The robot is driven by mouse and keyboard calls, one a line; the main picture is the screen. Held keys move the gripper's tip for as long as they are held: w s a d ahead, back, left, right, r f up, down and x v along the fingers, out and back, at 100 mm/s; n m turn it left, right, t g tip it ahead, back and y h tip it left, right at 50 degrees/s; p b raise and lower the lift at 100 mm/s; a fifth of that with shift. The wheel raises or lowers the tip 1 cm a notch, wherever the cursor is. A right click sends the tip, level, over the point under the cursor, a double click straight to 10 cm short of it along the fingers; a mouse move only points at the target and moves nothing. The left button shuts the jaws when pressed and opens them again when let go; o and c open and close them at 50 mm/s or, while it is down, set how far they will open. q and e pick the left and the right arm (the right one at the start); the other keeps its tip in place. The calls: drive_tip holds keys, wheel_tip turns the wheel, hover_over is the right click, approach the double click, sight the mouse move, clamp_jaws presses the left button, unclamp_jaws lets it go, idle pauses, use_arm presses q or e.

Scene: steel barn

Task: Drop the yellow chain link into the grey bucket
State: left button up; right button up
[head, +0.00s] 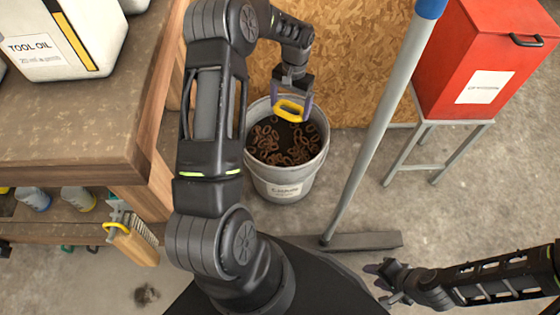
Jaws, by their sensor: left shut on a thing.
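The yellow chain link (289,111) is a bright yellow oblong ring. My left gripper (292,101) is shut on it and holds it above the mouth of the grey bucket (284,188), near the far side of the rim. The bucket stands on the concrete floor and holds several rusty brown chain links (283,142). A white label is on its front. My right gripper (385,279) is low at the bottom right, away from the bucket. Its fingers look apart with nothing between them.
A wooden workbench (85,125) with a white tool oil can (72,38) is at the left. A grey pole (375,125) with a blue top leans up right of the bucket. A red box (488,60) stands on a metal stand at the right. Chipboard is behind the bucket.

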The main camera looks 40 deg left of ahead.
sight(280, 103)
use_arm(q)
drive_tip(key=a+f, duration=0.1)
drive_tip(key=a+f+b, duration=0.1)
drive_tip(key=a+f, duration=0.1)
drive_tip(key=shift+s+b, duration=0.2)
drive_tip(key=shift+b, duration=0.1)
drive_tip(key=shift+a+f, duration=0.1)
drive_tip(key=shift+a, duration=0.3)
use_arm(e)
wheel_tip(280, 103, down, 3)
drive_tip(key=shift+f, duration=0.15)
use_arm(q)
wheel_tip(280, 103, down, 6)
drive_tip(key=b, duration=0.4)
use_arm(e)
drive_tip(key=f, duration=0.2)
drive_tip(key=w+d+f, duration=0.1)
drive_tip(key=f, duration=0.1)
use_arm(q)
drive_tip(key=o, duration=1.3)
drive_tip(key=shift+s, duration=0.1)
drive_tip(key=shift+f, duration=0.1)
